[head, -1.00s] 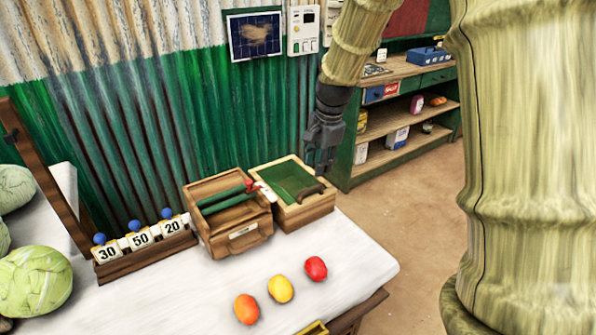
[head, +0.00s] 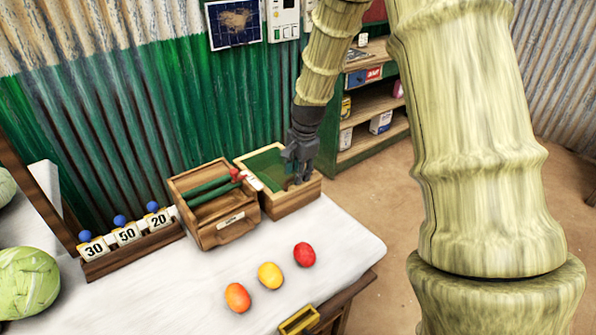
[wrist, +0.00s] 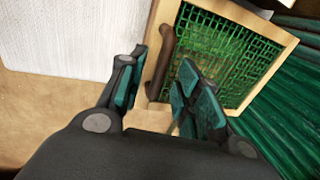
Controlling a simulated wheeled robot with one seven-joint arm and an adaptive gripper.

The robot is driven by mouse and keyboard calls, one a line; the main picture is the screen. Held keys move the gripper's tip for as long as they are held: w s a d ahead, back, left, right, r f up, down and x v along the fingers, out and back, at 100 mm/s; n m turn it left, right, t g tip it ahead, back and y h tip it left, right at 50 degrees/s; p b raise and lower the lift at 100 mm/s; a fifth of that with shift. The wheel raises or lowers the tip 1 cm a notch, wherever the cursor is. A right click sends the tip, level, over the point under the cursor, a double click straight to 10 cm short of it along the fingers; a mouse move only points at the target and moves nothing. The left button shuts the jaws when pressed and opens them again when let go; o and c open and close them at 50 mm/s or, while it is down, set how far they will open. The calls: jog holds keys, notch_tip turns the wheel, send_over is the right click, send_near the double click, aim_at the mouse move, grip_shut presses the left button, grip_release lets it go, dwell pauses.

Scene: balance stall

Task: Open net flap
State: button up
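The net flap (wrist: 225,50) is a green mesh panel in a pale wooden frame. It lies over the wooden box at the back of the table, and its green face (head: 264,166) shows in the head view. A brown bar handle (wrist: 158,60) runs along one side of the flap in the wrist view. My gripper (head: 298,182) is over the right side of the box, pointing down and covering the handle in the head view. In the wrist view its fingers (wrist: 162,66) are apart, one on each side of the handle. Contact with the handle cannot be told.
A wooden box with green rollers (head: 215,200) stands just left of the flap box. Number blocks (head: 127,234) stand further left. Orange, yellow and red fruits (head: 270,275) lie in front. The table's right edge is close to the box; shelves (head: 365,115) stand behind.

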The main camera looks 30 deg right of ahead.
jog(key=shift+w+f, duration=0.1)
jog(key=shift+f, duration=0.15)
grip_shut()
jog(key=shift+r, duration=0.15)
